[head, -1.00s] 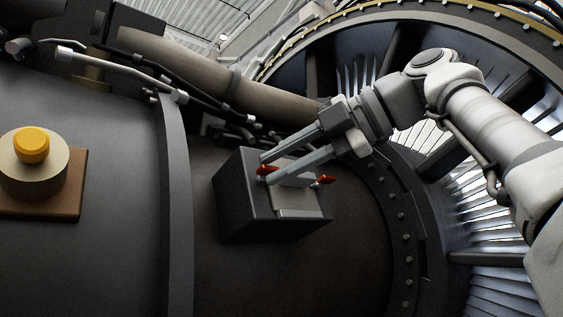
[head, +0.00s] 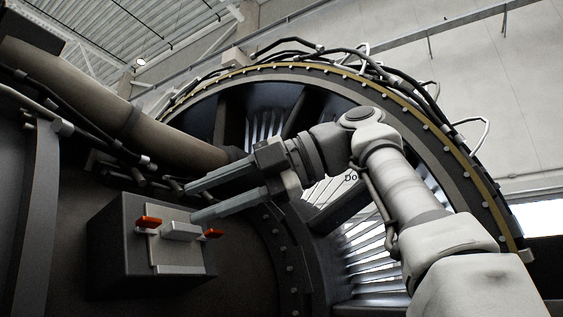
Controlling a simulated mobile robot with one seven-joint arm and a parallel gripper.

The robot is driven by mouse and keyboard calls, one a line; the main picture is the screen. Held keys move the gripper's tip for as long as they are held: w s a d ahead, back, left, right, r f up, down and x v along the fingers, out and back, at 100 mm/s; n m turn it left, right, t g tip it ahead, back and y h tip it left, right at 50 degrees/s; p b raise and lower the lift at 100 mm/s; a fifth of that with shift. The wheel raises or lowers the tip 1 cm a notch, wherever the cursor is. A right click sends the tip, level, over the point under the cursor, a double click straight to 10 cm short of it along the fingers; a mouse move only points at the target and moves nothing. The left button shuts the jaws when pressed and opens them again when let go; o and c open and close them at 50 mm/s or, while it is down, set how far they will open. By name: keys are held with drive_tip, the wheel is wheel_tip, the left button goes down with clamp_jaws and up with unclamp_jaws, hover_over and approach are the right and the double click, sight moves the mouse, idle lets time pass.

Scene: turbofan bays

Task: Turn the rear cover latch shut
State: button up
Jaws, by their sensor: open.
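A dark box (head: 110,255) on the engine casing carries a pale plate (head: 178,262). On the plate is a grey latch bar (head: 181,232), lying nearly level in the picture. A red tab (head: 149,222) is at its left end and another red tab (head: 214,233) at its right. I cannot tell from its look whether this latch is shut. My gripper (head: 191,203) is open and empty, its two long grey fingers pointing left. The fingertips show just above the latch bar in the picture; the lower one is near the bar. I cannot tell whether they touch.
A thick brown pipe (head: 70,85) and thin dark hoses run above the box. The bladed fan ring (head: 270,95) rises behind my arm, with a bolted flange (head: 283,240) right of the box. A curved rib (head: 38,200) stands at left.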

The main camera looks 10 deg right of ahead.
drive_tip(key=p+v, duration=0.3)
drive_tip(key=v, duration=0.8)
drive_tip(key=shift+a, duration=0.1)
